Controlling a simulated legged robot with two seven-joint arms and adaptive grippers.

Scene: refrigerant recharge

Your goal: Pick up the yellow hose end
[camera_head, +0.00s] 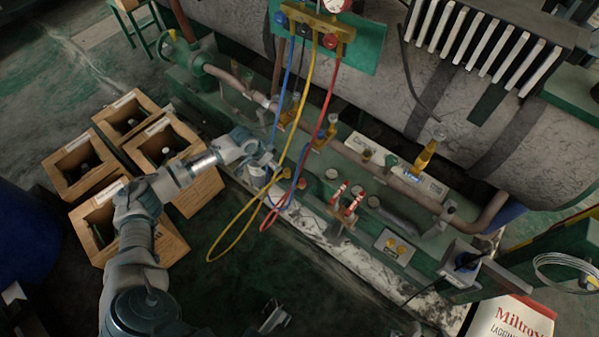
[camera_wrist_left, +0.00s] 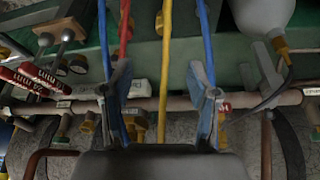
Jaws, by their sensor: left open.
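The yellow hose (camera_head: 299,103) hangs from the gauge manifold and bends into a low loop at the front of the machine. Its free end cannot be made out for certain. In the left wrist view the yellow hose (camera_wrist_left: 166,62) runs between my open fingers, with no clear contact. My left gripper (camera_head: 268,168) is beside the hanging hoses; in the wrist view its two fingers (camera_wrist_left: 162,98) stand wide apart. A blue hose (camera_wrist_left: 104,45) passes by the left finger, and another blue stretch (camera_wrist_left: 206,45) passes by the right finger.
A red hose (camera_head: 327,101) hangs close beside the yellow one.

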